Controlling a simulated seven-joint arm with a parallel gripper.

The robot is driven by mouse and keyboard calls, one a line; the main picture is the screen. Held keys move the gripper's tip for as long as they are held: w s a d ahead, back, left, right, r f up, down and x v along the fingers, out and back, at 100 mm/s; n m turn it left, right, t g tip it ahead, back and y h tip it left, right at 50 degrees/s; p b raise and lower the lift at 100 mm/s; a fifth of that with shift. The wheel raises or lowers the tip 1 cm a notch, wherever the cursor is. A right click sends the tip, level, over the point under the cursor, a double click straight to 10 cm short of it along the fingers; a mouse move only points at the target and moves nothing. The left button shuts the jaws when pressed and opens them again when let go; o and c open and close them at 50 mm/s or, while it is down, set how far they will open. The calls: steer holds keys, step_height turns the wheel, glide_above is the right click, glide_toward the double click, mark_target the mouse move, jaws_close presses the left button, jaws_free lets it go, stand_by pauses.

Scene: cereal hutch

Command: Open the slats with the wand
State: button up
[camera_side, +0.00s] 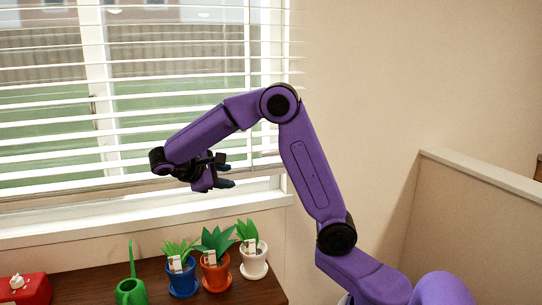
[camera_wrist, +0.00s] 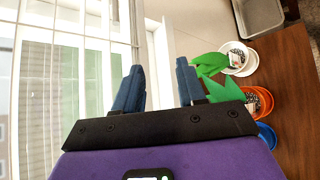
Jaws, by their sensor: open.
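The white window blind (camera_side: 130,115) hangs across the window at the left of the side view. Its slats are apart, and the lawn and fence outside show through the gaps. It also shows at the left of the wrist view (camera_wrist: 75,40), turned sideways. I cannot clearly make out the wand in either view; thin vertical lines near the blind's right part may be cords or the wand. My gripper (camera_side: 225,176) is in front of the blind's lower right part, above the sill, pointing right. In the wrist view its two dark blue fingers (camera_wrist: 158,72) are apart with nothing between them.
Below the sill (camera_side: 130,220), a dark wooden table (camera_side: 218,297) holds blue (camera_side: 183,281), orange (camera_side: 215,275) and white (camera_side: 254,262) potted plants, a green watering can (camera_side: 130,290) and a red box (camera_side: 27,289). A low partition (camera_side: 470,220) stands at right. Bare wall lies right of the window.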

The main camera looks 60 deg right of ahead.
mark_target(271, 154)
steer(key=w+d+r+m+g+h, duration=0.2)
steer(key=w+d+r+m+g, duration=0.1)
steer(key=d, duration=0.3)
steer(key=x, duration=1.7)
steer(key=shift+s+r, duration=0.35)
steer(key=shift+s, duration=0.05)
